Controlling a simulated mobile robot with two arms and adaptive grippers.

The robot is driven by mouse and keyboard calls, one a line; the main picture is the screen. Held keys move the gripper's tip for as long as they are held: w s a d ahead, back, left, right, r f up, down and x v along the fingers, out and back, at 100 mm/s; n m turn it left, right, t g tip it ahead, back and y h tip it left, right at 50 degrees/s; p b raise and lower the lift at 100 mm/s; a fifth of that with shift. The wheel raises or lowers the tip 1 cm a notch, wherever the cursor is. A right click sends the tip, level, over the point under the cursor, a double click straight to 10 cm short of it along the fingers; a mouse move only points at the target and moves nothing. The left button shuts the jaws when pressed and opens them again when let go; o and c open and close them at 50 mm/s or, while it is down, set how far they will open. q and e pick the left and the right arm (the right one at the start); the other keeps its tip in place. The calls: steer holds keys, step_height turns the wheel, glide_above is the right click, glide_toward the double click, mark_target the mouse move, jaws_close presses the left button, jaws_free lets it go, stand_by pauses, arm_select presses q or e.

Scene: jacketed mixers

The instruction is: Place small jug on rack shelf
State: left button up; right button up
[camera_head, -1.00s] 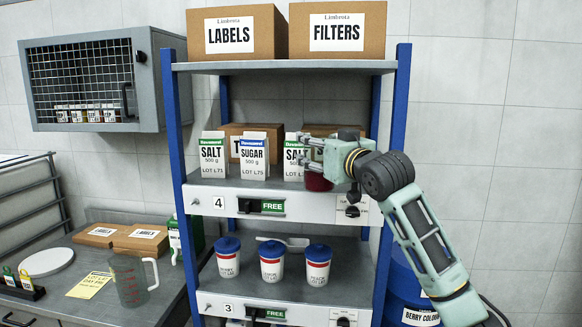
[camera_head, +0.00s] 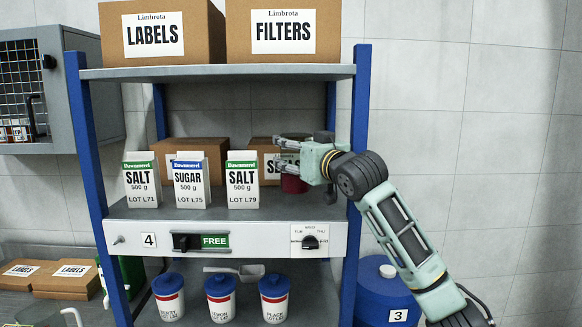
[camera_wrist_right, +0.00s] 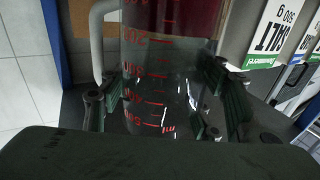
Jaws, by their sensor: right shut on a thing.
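The small jug (camera_wrist_right: 150,75) is clear with red graduation marks and red contents. My right gripper (camera_wrist_right: 165,105) is shut on it, with fingers on both sides; its pale handle shows at left in the wrist view. In the head view my right gripper (camera_head: 290,162) is over the right end of the rack shelf (camera_head: 265,215). The gripper hides most of the jug there, and only its red part (camera_head: 293,184) shows clearly. I cannot tell whether the jug touches the shelf. My left gripper is not in view.
A salt carton (camera_head: 243,186) stands just left of the jug, with a sugar carton (camera_head: 191,186) and another salt carton (camera_head: 142,186) further left. Cardboard boxes stand behind. The right blue post (camera_head: 361,120) is close to my wrist. Lidded tubs (camera_head: 220,300) stand below.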

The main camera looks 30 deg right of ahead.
steer(key=f, duration=0.3)
steer(key=shift+w+d+f, duration=0.1)
steer(key=shift+w+d, duration=0.1)
steer(key=shift+w, duration=0.15)
steer(key=shift+a+f, duration=0.1)
steer(key=shift+f, duration=0.25)
steer(key=shift+s+a+r, duration=0.1)
steer(key=shift+s, duration=0.2)
steer(key=o, duration=1.4)
steer(key=shift+w+f, duration=0.1)
steer(key=shift+f, duration=0.15)
steer(key=shift+r, duration=0.1)
